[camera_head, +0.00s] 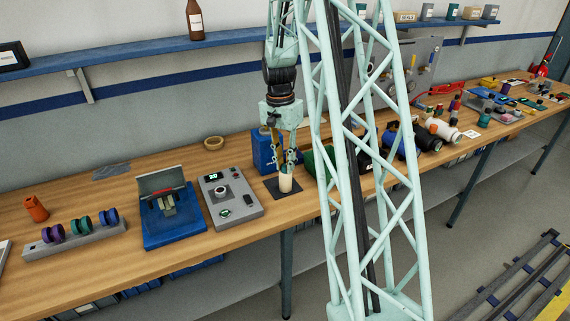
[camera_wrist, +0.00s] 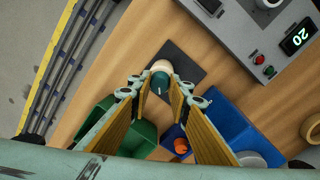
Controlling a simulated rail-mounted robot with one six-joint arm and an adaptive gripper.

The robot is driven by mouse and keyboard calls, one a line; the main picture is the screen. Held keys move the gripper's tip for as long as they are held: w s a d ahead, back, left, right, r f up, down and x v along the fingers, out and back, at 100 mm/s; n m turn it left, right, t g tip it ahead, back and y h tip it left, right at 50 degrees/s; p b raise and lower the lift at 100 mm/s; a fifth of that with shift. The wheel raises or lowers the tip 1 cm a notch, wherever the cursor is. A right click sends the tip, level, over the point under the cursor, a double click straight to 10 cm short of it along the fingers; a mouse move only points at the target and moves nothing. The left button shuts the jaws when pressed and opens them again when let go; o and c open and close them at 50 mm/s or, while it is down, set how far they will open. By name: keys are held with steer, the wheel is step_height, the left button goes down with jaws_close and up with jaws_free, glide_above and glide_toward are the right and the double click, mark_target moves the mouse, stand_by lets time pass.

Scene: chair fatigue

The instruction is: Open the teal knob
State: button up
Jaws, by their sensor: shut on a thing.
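A cream cylinder (camera_head: 285,184) stands upright on a small dark square mat (camera_head: 298,195) at the front edge of the bench. My gripper (camera_head: 287,165) points down over its top. In the wrist view the teal knob (camera_wrist: 160,83) sits against the cream cylinder (camera_wrist: 161,65), between my two fingertips (camera_wrist: 159,86). The fingers are shut on the teal knob, one on each side. In the head view the knob is mostly hidden by my fingers.
A grey box with a green display (camera_head: 231,198) stands left of the cylinder. A blue container (camera_head: 265,151) is just behind it, and a green bin (camera_wrist: 140,138) is close by in the wrist view.

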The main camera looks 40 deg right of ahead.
stand_by(0.4)
steer(key=o, duration=0.9)
steer(key=shift+r, duration=0.1)
steer(key=shift+w+a+r, duration=0.1)
steer(key=shift+w+r, duration=0.1)
steer(key=shift+r, duration=2.75)
steer(key=shift+w+r, duration=0.2)
steer(key=shift+r, duration=2.75)
